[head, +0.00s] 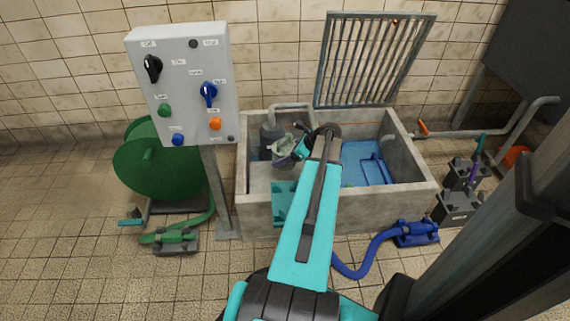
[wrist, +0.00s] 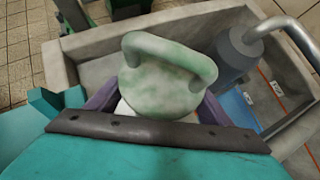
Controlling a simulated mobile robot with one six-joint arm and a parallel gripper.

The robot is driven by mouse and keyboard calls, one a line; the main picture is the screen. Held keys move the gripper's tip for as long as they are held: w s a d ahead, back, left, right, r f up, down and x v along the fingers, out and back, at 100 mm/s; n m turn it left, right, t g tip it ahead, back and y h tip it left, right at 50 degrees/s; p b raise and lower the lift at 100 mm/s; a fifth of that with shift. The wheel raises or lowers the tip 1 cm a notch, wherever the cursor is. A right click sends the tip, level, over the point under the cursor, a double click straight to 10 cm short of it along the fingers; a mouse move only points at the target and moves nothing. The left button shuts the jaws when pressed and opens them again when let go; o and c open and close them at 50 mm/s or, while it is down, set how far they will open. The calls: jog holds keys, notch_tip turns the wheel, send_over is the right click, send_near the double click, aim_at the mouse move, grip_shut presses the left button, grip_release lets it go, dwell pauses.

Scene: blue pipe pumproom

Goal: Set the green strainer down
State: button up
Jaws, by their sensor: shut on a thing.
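The green strainer (head: 283,148), pale and mottled with a looped handle, is held over the left part of the concrete basin (head: 335,213) in the head view. In the wrist view the strainer (wrist: 163,95) fills the middle, handle toward the camera. My gripper (wrist: 160,108) is shut on it, with a purple finger at each side. In the head view my gripper (head: 296,153) is partly hidden behind my arm. The strainer's underside is hidden, so I cannot tell whether it touches anything below.
A grey pump (wrist: 238,55) with a bent pipe stands close beside the strainer. A raised barred grate (head: 372,60) stands at the basin's back. Blue flooring or water (head: 367,165) shows at the basin's right. A control box (head: 185,85) stands left of the basin.

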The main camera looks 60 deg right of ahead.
jog(key=shift+w+f+b, duration=0.1)
jog(key=shift+f+b, duration=0.85)
jog(key=shift+f, duration=1.5)
jog(key=shift+f, duration=0.1)
jog(key=o, duration=1.2)
jog(key=shift+p+v, duration=0.35)
jog(key=shift+v, duration=0.45)
jog(key=p+v, duration=0.3)
jog(key=v, duration=0.7)
jog(key=shift+r+p, duration=0.25)
jog(key=shift+p, duration=0.15)
